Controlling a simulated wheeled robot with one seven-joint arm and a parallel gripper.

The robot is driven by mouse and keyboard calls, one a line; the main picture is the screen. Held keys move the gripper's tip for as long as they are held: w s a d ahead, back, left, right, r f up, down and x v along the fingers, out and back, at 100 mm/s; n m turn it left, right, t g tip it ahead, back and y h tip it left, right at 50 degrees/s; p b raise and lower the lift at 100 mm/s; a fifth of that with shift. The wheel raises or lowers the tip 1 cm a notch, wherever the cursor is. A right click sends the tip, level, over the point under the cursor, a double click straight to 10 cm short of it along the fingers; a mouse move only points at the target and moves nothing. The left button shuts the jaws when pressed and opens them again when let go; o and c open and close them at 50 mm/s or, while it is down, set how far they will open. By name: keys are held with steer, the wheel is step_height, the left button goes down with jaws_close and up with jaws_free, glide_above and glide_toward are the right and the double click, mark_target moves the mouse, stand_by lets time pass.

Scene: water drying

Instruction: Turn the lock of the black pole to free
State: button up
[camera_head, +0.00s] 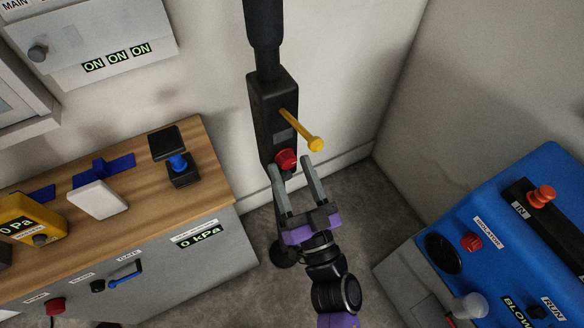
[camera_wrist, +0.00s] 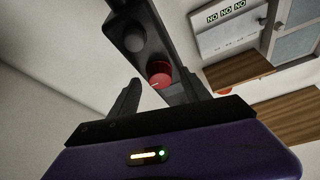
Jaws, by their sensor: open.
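The black pole (camera_head: 264,45) stands upright near the wall, with a black box body (camera_head: 267,120) on it. A yellow lever (camera_head: 302,130) sticks out of the box to the right. A red round knob (camera_head: 285,159) sits low on the box; in the wrist view the red knob (camera_wrist: 160,73) shows a pale mark on its face. My gripper (camera_head: 291,162) is open, its two grey fingers pointing up at the red knob, one on each side. In the wrist view the knob lies between the fingers of my gripper (camera_wrist: 160,92). I cannot tell whether they touch it.
A wooden-topped bench (camera_head: 215,185) stands left, with a blue-knobbed black box (camera_head: 183,172) near its right end. A blue machine (camera_head: 480,210) with an orange knob stands right. Floor (camera_head: 375,205) is clear between them. A grey panel (camera_head: 110,35) hangs upper left.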

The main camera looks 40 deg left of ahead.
steer(key=shift+w+a+r, duration=0.1)
steer(key=shift+a, duration=0.05)
steer(key=shift+c, duration=0.2)
jaws_close()
